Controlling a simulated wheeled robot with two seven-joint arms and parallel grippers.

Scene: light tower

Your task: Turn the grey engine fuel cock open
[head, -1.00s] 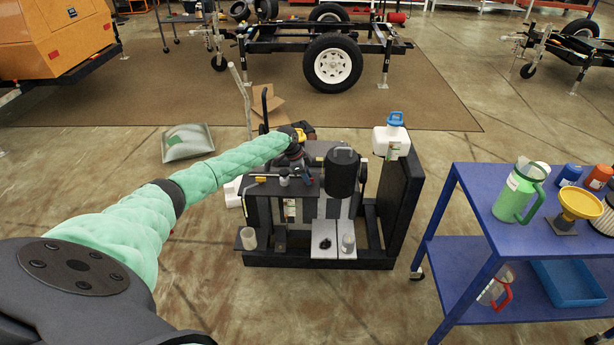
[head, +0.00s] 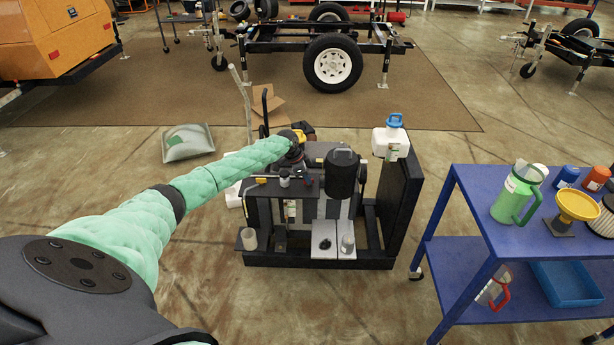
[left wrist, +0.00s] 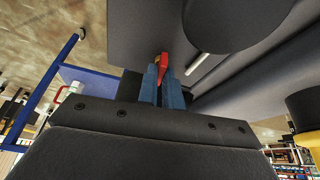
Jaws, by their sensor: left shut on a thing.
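The grey and black engine (head: 325,205) sits in a black frame on the floor in the middle of the head view. My left arm reaches in over its left rear side, and the wrist hides part of it. In the left wrist view my left gripper (left wrist: 162,84) has its blue fingers close together, shut on a small red lever (left wrist: 164,62). A brass-coloured bit shows beside the lever; this looks like the fuel cock, under a dark panel. Its body is mostly hidden, so I cannot tell the exact lever angle. My right gripper is in neither view.
A black cylinder (head: 342,174) stands on the engine, right of my wrist. A white jug with a blue cap (head: 392,140) is at the frame's upright panel. A blue cart (head: 470,240) with a green jug (head: 512,198) and yellow funnel (head: 578,206) stands right. Floor in front is clear.

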